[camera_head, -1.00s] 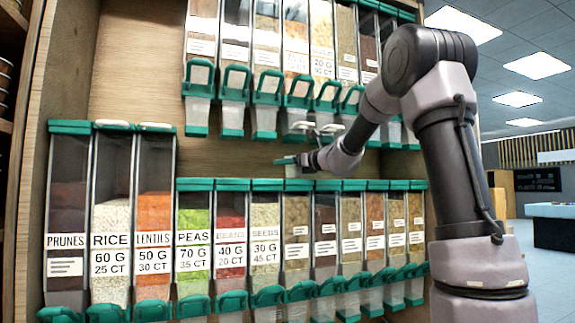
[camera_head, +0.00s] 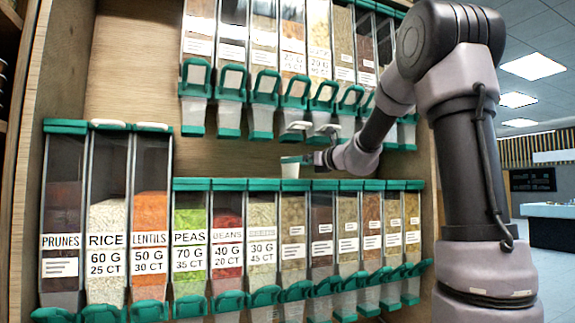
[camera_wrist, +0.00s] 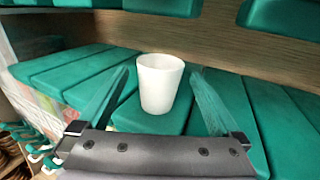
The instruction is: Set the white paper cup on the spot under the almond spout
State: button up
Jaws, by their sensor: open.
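The white paper cup (camera_wrist: 160,84) stands upright on the green lids of the lower bin row in the wrist view. My gripper (camera_wrist: 160,73) is open, with one teal finger on each side of the cup and a visible gap to both. In the head view the cup (camera_head: 290,170) shows just below and beside the fingers of my gripper (camera_head: 297,160), between the two bin rows. The almond spout cannot be told apart, as the small labels are unreadable.
Upper dispensers with green spouts (camera_head: 266,88) hang above my gripper. Lower bins (camera_head: 191,235) with green lids form a ledge below it. Taller bins (camera_head: 107,230) stand at the left. The wooden back panel (camera_head: 130,75) lies close behind.

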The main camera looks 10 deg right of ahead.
jog(key=s+a+f+n+g, duration=0.1)
jog(key=s+f+n+g, duration=0.2)
jog(key=s, duration=0.4)
jog(key=s+a+f+n+g+h, duration=0.1)
jog(key=s+f+n, duration=0.2)
jog(key=s+n, duration=0.35)
jog(key=s+a+f+n+g, duration=0.1)
jog(key=s+f+n+g, duration=0.2)
jog(key=s, duration=0.5)
jog(key=s+d+f+n+h, duration=0.3)
jog(key=s+f+n, duration=0.2)
jog(key=s+n, duration=0.1)
jog(key=s+d+f+n+h, duration=0.3)
jog(key=s+f+n+h, duration=0.1)
jog(key=s+f+n, duration=0.1)
jog(key=shift+s+d+n+g, duration=0.2)
jog(key=shift+s+n+g, duration=0.2)
jog(key=shift+s+n, duration=0.6)
